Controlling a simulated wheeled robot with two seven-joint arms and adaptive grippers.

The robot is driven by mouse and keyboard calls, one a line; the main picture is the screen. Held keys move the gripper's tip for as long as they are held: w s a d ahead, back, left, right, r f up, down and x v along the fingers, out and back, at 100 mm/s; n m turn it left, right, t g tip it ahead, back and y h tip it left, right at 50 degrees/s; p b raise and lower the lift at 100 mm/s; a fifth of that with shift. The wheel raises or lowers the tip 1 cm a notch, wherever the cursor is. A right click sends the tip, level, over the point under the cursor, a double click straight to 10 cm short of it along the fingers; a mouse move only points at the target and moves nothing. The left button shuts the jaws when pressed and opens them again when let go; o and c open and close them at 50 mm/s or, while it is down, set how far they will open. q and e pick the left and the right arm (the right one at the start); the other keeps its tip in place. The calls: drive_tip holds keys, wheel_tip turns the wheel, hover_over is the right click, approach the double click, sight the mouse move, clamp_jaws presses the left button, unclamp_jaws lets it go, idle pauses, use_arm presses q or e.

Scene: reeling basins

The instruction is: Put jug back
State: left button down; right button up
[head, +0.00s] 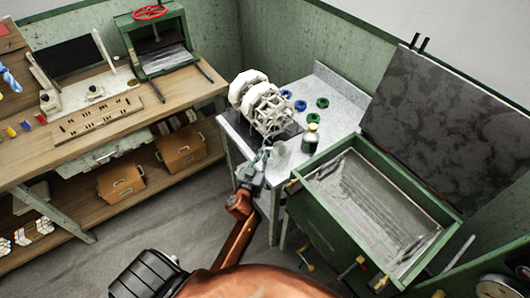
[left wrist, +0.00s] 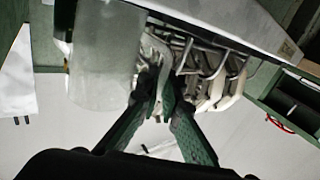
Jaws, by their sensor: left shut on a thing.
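My left gripper (head: 260,158) is at the front edge of the grey side table (head: 335,88). In the left wrist view its green fingers (left wrist: 160,112) are closed on the jug's pale handle. The jug (left wrist: 105,55) shows there as a plain grey body at the upper left of the fingers. In the head view the jug (head: 281,147) is a small grey shape just right of the fingertips, hard to tell from the tabletop. I cannot tell whether its base touches the table. My right gripper is not in view.
A white reel frame (head: 266,104) stands on a dark mat close behind the gripper. A green-rimmed basin (head: 370,205) with a raised dark lid stands at right. A wooden workbench (head: 150,112) is at left.

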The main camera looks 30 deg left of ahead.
use_arm(q)
drive_tip(key=shift+f, duration=0.2)
drive_tip(key=c, duration=2.1)
unclamp_jaws()
drive_tip(key=shift+r, duration=0.2)
drive_tip(key=v, duration=0.7)
drive_tip(key=shift+s, duration=0.3)
